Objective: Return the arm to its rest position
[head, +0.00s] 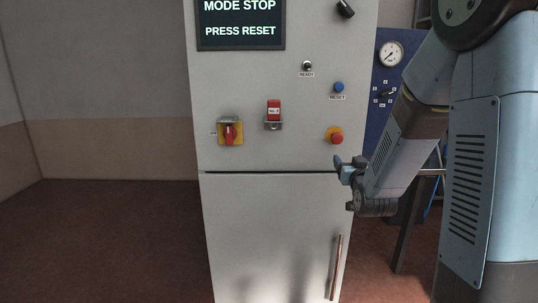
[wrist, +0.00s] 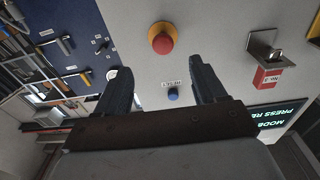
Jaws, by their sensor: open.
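My gripper (head: 343,166) is at the right of the head view, in front of the cabinet's right edge and a little below the red mushroom button (head: 336,136). In the wrist view my gripper (wrist: 158,85) has its two dark fingers spread apart with nothing between them. The blue RESET button (head: 339,87) shows on the panel above the red button. In the wrist view the blue button (wrist: 173,95) appears between the fingers and the red button (wrist: 163,38) just beyond them. My arm reaches in from the right, bent downward.
The grey cabinet (head: 270,230) carries a display (head: 240,24) reading "MODE STOP PRESS RESET", a red rotary switch (head: 229,134), a red padlock (head: 274,110) and a lower door handle (head: 336,267). A blue board (head: 384,75) with a gauge stands behind at right. The floor at left is clear.

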